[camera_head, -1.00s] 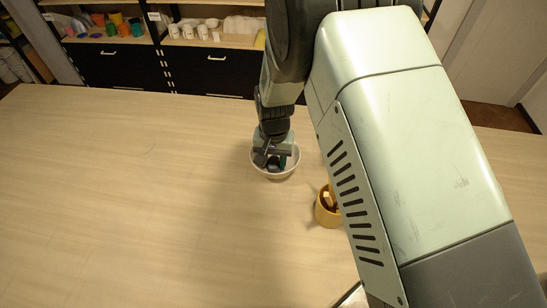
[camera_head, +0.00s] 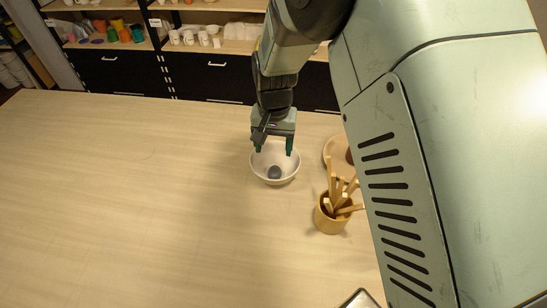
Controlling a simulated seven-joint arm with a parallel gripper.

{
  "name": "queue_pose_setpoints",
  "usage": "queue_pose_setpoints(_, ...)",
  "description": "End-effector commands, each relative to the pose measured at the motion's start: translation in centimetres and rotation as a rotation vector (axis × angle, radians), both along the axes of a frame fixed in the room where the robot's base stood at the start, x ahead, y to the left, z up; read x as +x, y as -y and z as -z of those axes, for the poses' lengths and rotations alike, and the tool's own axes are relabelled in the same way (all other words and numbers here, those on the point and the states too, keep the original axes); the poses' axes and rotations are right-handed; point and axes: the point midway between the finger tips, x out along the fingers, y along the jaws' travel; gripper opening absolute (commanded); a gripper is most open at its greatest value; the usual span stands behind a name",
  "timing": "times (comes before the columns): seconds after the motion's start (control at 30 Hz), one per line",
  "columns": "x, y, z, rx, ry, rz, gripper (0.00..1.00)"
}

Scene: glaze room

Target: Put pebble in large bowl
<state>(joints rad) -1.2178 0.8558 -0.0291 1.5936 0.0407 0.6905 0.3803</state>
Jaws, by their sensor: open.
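The large white bowl (camera_head: 287,177) stands on the table at the centre of the head view. The pebble (camera_head: 274,172), dark blue-grey and rounded, lies inside the bowl near its bottom. My gripper (camera_head: 273,150) is above the back rim of the bowl with its two green fingertips spread apart. It is open and empty, and the pebble is clear of the fingers.
A round wooden pot (camera_head: 330,221) with several wooden tools stands to the right of the bowl. A tan plate (camera_head: 331,150) with something brown on it is partly hidden behind my arm. A tray corner (camera_head: 358,299) shows at the bottom. The table's left side is clear.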

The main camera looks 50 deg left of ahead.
Motion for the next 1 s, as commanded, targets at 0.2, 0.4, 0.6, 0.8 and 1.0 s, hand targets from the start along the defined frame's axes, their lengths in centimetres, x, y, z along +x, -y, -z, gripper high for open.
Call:
queue_pose_setpoints(0.2, 0.0, 0.0, -3.5, 0.001, 0.001, -0.001, 0.68)
queue_pose_setpoints(0.4, 0.0, 0.0, -4.3, -0.001, 0.001, -0.001, 0.68)
queue_pose_setpoints(0.6, 0.2, 0.1, -4.5, 0.001, 0.001, 0.002, 0.68)
queue_pose_setpoints(0.8, 5.0, 4.0, -10.0, 0.048, 0.024, 0.079, 0.68)
queue_pose_setpoints(1.0, 11.7, 15.3, -20.1, 0.128, 0.088, 0.237, 0.68)
